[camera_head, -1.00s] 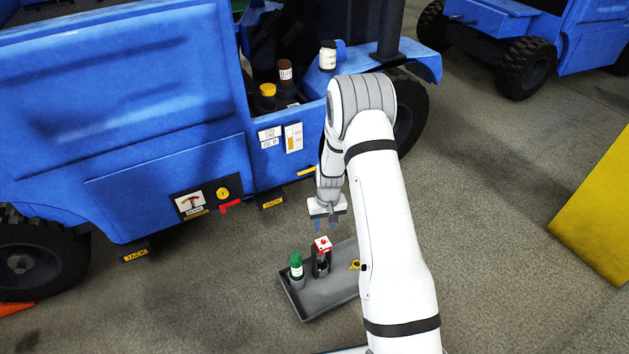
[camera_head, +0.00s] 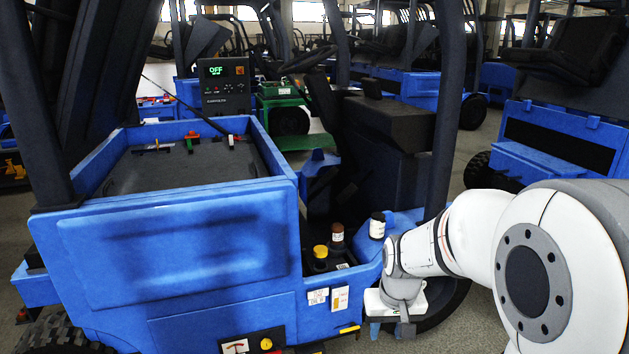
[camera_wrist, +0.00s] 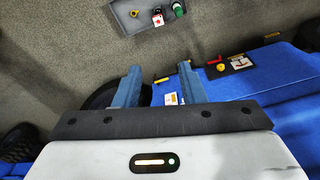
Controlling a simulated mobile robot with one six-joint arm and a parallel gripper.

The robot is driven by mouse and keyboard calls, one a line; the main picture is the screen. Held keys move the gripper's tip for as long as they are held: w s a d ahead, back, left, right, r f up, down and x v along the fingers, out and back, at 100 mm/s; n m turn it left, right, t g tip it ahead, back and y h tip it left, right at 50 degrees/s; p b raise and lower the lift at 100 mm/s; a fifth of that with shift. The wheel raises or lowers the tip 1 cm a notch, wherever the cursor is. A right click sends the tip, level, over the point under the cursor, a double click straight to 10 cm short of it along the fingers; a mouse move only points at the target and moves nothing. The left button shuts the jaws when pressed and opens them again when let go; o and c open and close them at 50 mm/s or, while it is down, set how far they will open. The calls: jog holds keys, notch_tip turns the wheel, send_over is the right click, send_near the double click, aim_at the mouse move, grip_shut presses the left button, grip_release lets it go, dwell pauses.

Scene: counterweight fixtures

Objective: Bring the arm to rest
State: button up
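My gripper (camera_head: 393,328) hangs beside the blue vehicle (camera_head: 190,245), at the lower right of its body in the head view. In the wrist view my gripper (camera_wrist: 160,82) shows two blue fingers set well apart, with nothing between them. The blue vehicle (camera_wrist: 240,85) lies beyond and to the right of the fingers there. My white arm reaches in from the right in the head view and hides part of the vehicle's wheel (camera_head: 440,300).
A grey tray (camera_wrist: 127,27) on the floor holds a green-capped bottle (camera_wrist: 179,9) and a red-topped item (camera_wrist: 157,17). Several bottles, one yellow-capped (camera_head: 320,252) and one white (camera_head: 377,226), stand on the vehicle's step. Another blue vehicle (camera_head: 550,150) stands at the right.

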jog(key=s+r+t+p, duration=0.1)
jog(key=s+r+p, duration=0.8)
jog(key=s+r, duration=0.6)
jog(key=v, duration=0.3)
jog(key=shift+w+r+p, duration=0.3)
jog(key=shift+p, duration=0.05)
